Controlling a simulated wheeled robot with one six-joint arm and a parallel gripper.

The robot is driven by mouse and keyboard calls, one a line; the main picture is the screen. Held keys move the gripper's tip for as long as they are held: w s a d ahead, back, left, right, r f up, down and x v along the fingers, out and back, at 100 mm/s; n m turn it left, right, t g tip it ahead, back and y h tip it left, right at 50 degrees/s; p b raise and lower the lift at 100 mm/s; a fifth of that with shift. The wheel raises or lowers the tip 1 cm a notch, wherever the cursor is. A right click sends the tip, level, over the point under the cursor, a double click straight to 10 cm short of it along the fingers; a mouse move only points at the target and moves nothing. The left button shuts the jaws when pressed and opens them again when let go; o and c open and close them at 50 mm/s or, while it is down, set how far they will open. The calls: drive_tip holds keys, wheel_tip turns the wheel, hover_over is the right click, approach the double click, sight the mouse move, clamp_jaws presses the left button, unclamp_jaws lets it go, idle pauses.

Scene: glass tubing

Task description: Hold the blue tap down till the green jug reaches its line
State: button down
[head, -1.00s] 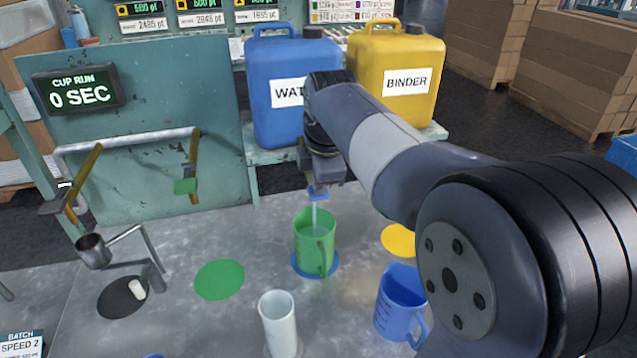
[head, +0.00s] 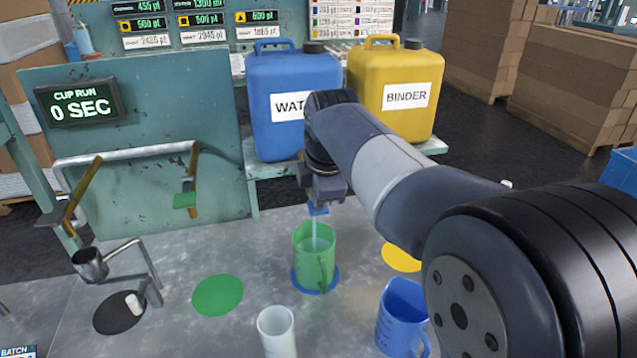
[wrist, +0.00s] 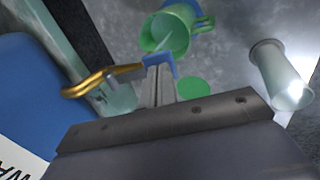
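The blue tap (head: 318,209) is below the front of the blue water can (head: 283,85). A pale stream runs from it into the green jug (head: 307,265), which stands upright on a blue disc (head: 298,284). The jug's line and liquid level cannot be made out. My gripper (head: 322,188) is right above the tap, its fingertips seemingly touching it. In the wrist view the fingers (wrist: 158,85) lie together, empty, with the blue tap (wrist: 160,60) at their tips and the green jug (wrist: 168,32) beyond.
A yellow binder can (head: 393,105) stands beside the water can. A white cylinder (head: 276,330) and a blue jug (head: 398,315) stand in front on the bench. Green (head: 217,295) and yellow (head: 400,257) discs are bare. A small metal cup (head: 90,264) is at left.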

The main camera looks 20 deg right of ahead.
drive_tip(key=shift+r, duration=0.1)
drive_tip(key=shift+r+p, duration=0.7)
drive_tip(key=shift+p, duration=0.15)
drive_tip(key=shift+a+r+p, duration=0.1)
drive_tip(key=shift+r+p, duration=0.35)
drive_tip(key=w+r+p+v, duration=0.1)
drive_tip(key=w+p+v, duration=0.1)
drive_tip(key=v, duration=1)
drive_tip(key=shift+w+r+p, duration=0.15)
drive_tip(key=shift+r+p, duration=0.2)
drive_tip(key=shift+p, duration=0.45)
